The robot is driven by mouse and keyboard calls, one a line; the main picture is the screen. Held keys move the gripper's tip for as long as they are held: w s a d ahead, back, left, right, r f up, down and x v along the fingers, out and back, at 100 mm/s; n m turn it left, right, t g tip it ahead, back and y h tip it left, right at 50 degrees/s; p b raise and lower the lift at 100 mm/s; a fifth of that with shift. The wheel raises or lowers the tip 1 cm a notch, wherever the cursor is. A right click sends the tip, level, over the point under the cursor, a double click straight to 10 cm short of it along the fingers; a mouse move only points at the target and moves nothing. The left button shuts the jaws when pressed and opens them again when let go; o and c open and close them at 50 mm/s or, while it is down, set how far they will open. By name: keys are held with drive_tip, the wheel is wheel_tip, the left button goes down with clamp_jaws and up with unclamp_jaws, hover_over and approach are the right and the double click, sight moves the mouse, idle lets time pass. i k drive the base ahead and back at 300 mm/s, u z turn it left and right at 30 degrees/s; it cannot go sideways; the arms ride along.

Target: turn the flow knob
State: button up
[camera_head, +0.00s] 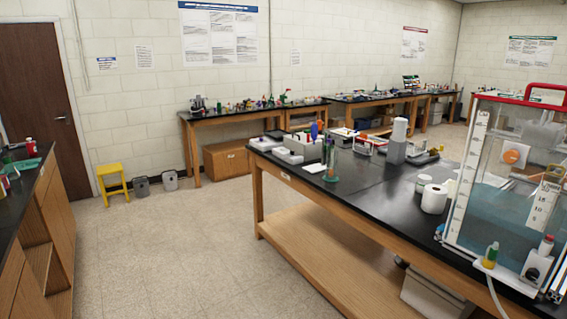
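A clear tank apparatus (493,185) with a red top stands at the right end of the black bench, partly cut off by the picture edge. A dark round knob (533,273) sits on a pale block low on its front. A round orange knob-like part (511,156) shows higher up on the tank. I cannot tell from the picture which of these is the flow knob, and no label on them is readable. My gripper is not in view.
The black-topped bench (385,190) holds a white roll (434,198), a grey-and-white device (397,140) and small items. A hose (497,297) hangs at the tank's front. The floor (165,260) between the benches is clear. A yellow stool (112,182) stands by the door.

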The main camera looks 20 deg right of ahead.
sight(533, 274)
drive_tip(key=u, duration=1.1)
drive_tip(key=k, duration=0.1)
drive_tip(key=z, duration=2.95)
drive_tip(key=k, duration=0.6)
drive_tip(key=u, duration=0.1)
drive_tip(key=i, duration=0.55)
drive_tip(key=z, duration=0.05)
